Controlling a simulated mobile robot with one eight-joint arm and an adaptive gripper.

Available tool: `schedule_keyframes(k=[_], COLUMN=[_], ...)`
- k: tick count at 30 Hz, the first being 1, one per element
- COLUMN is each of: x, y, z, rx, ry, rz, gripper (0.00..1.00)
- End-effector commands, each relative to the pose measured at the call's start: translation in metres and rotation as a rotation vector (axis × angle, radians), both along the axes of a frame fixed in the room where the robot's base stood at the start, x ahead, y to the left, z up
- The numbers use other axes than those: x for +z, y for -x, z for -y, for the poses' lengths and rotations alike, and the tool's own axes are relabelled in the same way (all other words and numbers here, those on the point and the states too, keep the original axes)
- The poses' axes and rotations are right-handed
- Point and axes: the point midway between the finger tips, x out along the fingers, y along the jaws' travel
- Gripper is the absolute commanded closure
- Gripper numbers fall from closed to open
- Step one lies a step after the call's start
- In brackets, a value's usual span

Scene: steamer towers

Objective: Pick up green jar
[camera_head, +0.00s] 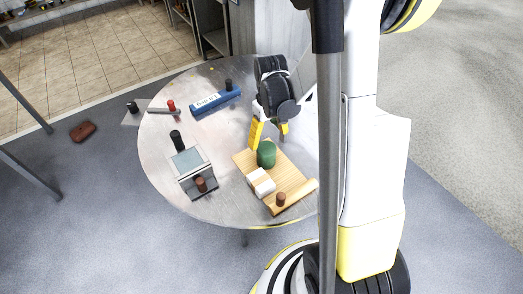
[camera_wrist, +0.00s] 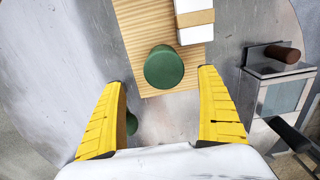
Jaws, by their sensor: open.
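The green jar (camera_head: 266,154) stands on a slatted wooden board (camera_head: 296,183) on the round metal table. In the wrist view the jar (camera_wrist: 164,67) shows from above as a round green lid near the board's near edge. My gripper (camera_head: 270,126) is just behind and above the jar in the head view. In the wrist view its yellow fingers (camera_wrist: 163,88) are spread wide, with the jar between and slightly beyond their tips. Nothing is held. A small dark green shape, partly hidden, shows by the left finger.
A white block (camera_head: 260,181) with a tan band lies beside the jar on the board; it also shows in the wrist view (camera_wrist: 193,22). A grey device with a glass panel (camera_head: 188,163) stands left. A blue bar (camera_head: 215,100) lies at the back of the table (camera_head: 160,150).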

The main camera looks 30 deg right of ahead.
Motion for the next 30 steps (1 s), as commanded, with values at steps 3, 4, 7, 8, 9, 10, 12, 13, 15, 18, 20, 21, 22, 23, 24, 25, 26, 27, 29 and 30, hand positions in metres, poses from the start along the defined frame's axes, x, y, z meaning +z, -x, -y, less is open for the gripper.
schedule_keyframes(k=[3, 4, 7, 8, 9, 10, 12, 13, 15, 18, 20, 21, 22, 23, 24, 25, 26, 27, 29, 30], x=[-0.018, -0.02, -0.025, -0.026, -0.03, -0.034, -0.045, -0.05, -0.062, -0.073, -0.074, -0.074, -0.073, -0.073, -0.073, -0.073, -0.073, -0.073, -0.073, -0.072], y=[-0.001, -0.001, -0.001, -0.001, 0.0, 0.0, 0.0, 0.0, 0.0, 0.0, 0.001, 0.001, 0.001, 0.001, 0.001, 0.001, 0.001, 0.001, 0.001, 0.001], z=[0.0, 0.0, -0.001, -0.001, -0.002, -0.003, -0.005, -0.006, -0.007, -0.007, -0.007, -0.007, -0.007, -0.007, -0.007, -0.007, -0.007, -0.007, -0.007, -0.007], rx=[0.0, 0.0, 0.0, 0.0, 0.0, 0.001, 0.001, 0.001, 0.001, 0.0, 0.0, 0.0, 0.0, 0.0, 0.0, 0.0, 0.0, 0.0, 0.0, 0.0], ry=[0.0, 0.0, 0.0, 0.0, 0.0, 0.0, 0.0, 0.0, 0.001, 0.001, 0.001, 0.001, 0.001, 0.001, 0.001, 0.001, 0.001, 0.001, 0.001, 0.001], rz=[0.001, 0.001, 0.001, 0.001, 0.001, 0.001, 0.001, 0.001, 0.001, 0.001, 0.001, 0.001, 0.001, 0.001, 0.001, 0.001, 0.001, 0.001, 0.001, 0.002], gripper=[0.13, 0.13, 0.13, 0.13, 0.13, 0.13, 0.13, 0.13, 0.13, 0.13, 0.13, 0.13, 0.13, 0.13, 0.13, 0.13, 0.22, 0.34, 0.53, 0.65])
